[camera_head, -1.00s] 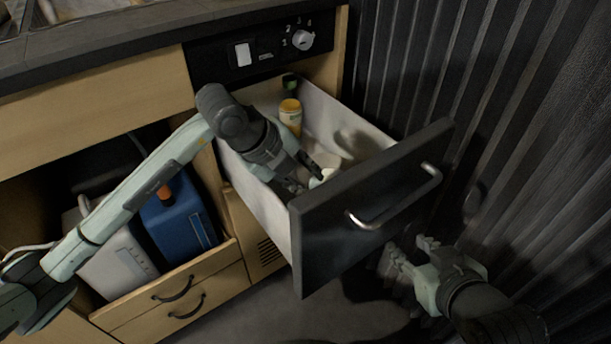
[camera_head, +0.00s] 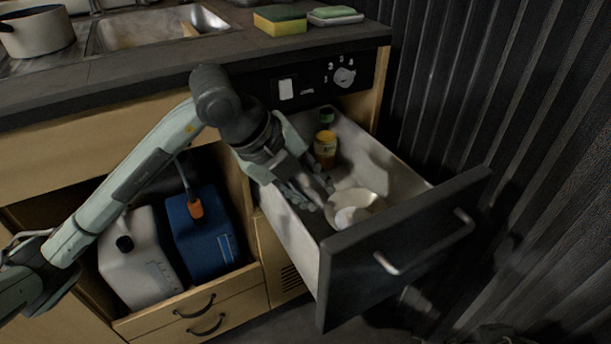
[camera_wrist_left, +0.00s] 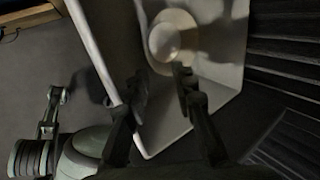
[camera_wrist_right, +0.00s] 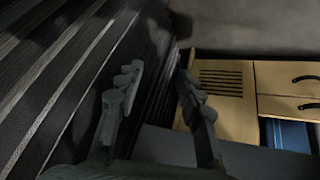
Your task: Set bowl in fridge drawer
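The bowl (camera_head: 372,203) is pale and round and lies inside the open fridge drawer (camera_head: 283,222), near the drawer's front. In the left wrist view the bowl (camera_wrist_left: 174,40) sits upright on the drawer floor, just beyond my fingertips. My left gripper (camera_head: 318,197) is over the drawer, left of the bowl; its fingers (camera_wrist_left: 162,86) are apart with nothing between them. My right gripper is out of the head view; in the right wrist view its fingers (camera_wrist_right: 158,82) are open and empty. The drawer's dark front has a metal handle (camera_head: 430,246).
A bottle with a yellow cap (camera_head: 325,148) and a green-capped item (camera_head: 327,115) stand at the back of the drawer. White (camera_head: 140,262) and blue (camera_head: 205,235) canisters fill the cabinet at left. A ribbed dark wall (camera_head: 500,90) bounds the right side.

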